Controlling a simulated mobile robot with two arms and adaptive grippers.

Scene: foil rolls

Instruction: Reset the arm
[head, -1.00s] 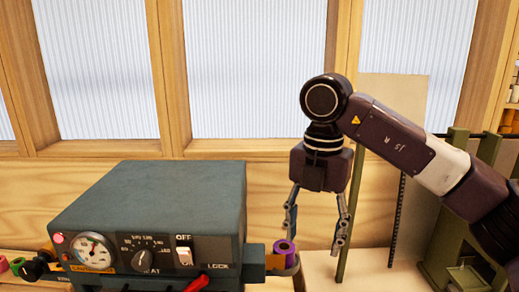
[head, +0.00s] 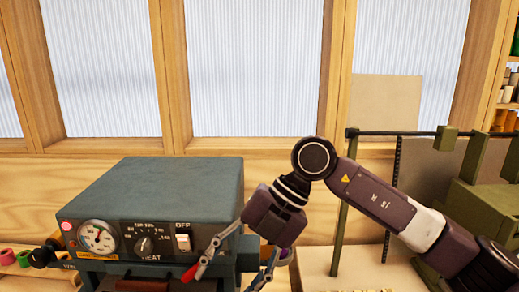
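My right arm comes in from the right, and its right gripper (head: 222,279) hangs tilted down to the left, in front of the right front corner of a grey-green heat machine (head: 150,188). Its two fingers are spread apart with nothing seen between them; the lower tip is close to the bottom edge of the picture. One fingertip overlaps a red lever tip (head: 190,272) in the picture; I cannot tell if they touch. A purple roll (head: 286,254) is mostly hidden behind the gripper. My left gripper is not in view.
The machine front has a gauge (head: 98,237), a dial (head: 144,244) and a white switch (head: 183,242). Small coloured rolls (head: 22,258) lie at the left. A green frame (head: 341,225) stands behind the arm, with green equipment (head: 485,205) at the right.

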